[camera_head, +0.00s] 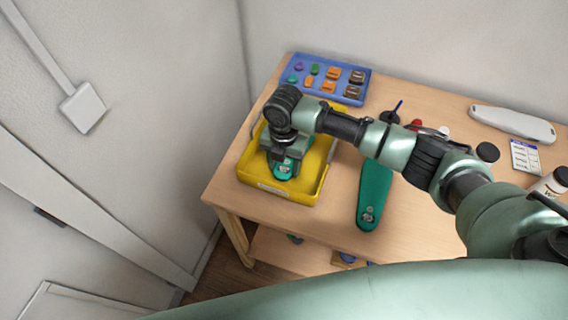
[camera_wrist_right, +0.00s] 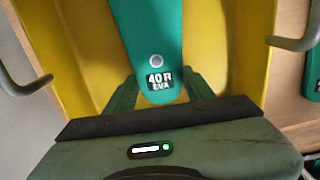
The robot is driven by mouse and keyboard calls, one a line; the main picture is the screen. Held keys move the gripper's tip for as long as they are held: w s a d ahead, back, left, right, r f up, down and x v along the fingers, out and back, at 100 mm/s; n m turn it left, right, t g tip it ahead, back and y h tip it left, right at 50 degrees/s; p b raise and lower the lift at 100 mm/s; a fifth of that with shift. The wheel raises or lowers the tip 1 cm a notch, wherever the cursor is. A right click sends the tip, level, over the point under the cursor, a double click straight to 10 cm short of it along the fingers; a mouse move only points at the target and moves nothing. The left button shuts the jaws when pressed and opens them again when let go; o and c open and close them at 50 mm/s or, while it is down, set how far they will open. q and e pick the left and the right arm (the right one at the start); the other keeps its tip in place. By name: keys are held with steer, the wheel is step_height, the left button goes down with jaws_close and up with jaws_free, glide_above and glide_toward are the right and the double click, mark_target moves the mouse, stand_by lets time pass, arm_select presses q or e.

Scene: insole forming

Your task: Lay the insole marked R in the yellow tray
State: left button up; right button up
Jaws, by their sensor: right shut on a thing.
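The green insole marked "40 R EVA" (camera_wrist_right: 150,45) is between the fingers of my right gripper (camera_wrist_right: 161,94). In the head view this insole (camera_head: 284,170) is inside the outline of the yellow tray (camera_head: 307,190), its marked end toward the tray's near side. The tray also shows in the right wrist view (camera_wrist_right: 230,60), on both sides of the insole. I cannot tell whether the insole touches the tray floor. My right gripper (camera_head: 283,157) and wrist hide the insole's middle. A second green insole (camera_head: 375,190) lies on the table right of the tray. My left gripper is out of view.
A blue tray (camera_head: 343,70) with several small coloured pieces stands behind the yellow tray. A pale elongated object (camera_head: 512,124), a printed card (camera_head: 525,156) and a bottle (camera_head: 551,183) are at the right. The wooden table (camera_head: 335,212) is bare between the tray and second insole.

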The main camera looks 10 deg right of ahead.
steer(key=shift+f, duration=0.35)
steer(key=o, duration=1.9)
steer(key=shift+c, duration=0.2)
step_height(320, 180, up, 8)
steer(key=p, duration=0.7)
steer(key=shift+p, duration=0.3)
step_height(320, 180, up, 2)
steer(key=shift+p, duration=0.8)
